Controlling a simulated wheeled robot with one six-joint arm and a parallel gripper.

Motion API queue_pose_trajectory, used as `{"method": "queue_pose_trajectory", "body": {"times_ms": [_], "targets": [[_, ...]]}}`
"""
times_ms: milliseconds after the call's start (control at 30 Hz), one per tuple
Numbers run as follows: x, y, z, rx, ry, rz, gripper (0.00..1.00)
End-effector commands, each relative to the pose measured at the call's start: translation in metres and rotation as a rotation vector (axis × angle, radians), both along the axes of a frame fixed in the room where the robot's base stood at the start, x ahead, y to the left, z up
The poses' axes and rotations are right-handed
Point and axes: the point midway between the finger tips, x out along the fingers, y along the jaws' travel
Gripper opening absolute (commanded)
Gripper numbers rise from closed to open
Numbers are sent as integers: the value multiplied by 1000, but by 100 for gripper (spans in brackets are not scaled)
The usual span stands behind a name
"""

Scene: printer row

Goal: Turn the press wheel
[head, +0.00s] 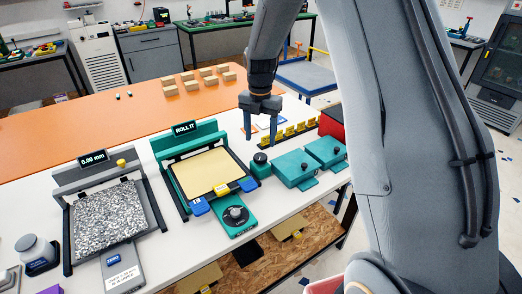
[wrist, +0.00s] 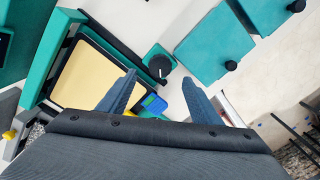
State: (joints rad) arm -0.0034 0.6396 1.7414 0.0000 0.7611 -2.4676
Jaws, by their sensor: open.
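The teal press (head: 222,138) stands on the white table under a "ROLL IT" display, with a pale yellow plate (head: 203,173) and blue tabs in front. The plate also shows in the wrist view (wrist: 88,75). A round black knob (head: 260,158) sits on a small teal box right of the press; it shows in the wrist view with a white mark (wrist: 159,66). Another dark dial (head: 236,214) is on the press's front base. I cannot tell which is the wheel. My gripper (head: 260,140) is open and empty, pointing down above the small box's knob, apparently apart from it.
Two teal boxes (head: 296,168) with black knobs stand to the right. A grey press (head: 105,212) with a speckled plate is at the left. Yellow pieces in a dark rack (head: 290,133) are behind. The orange table (head: 110,115) holds several cardboard boxes.

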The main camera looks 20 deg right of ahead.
Motion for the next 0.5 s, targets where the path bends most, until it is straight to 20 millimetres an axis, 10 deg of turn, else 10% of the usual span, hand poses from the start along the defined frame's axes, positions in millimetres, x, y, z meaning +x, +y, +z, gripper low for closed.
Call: {"method": "queue_pose_trajectory", "body": {"times_ms": [500], "targets": [[-1, 0, -65, 0, 2, 4, 59]]}}
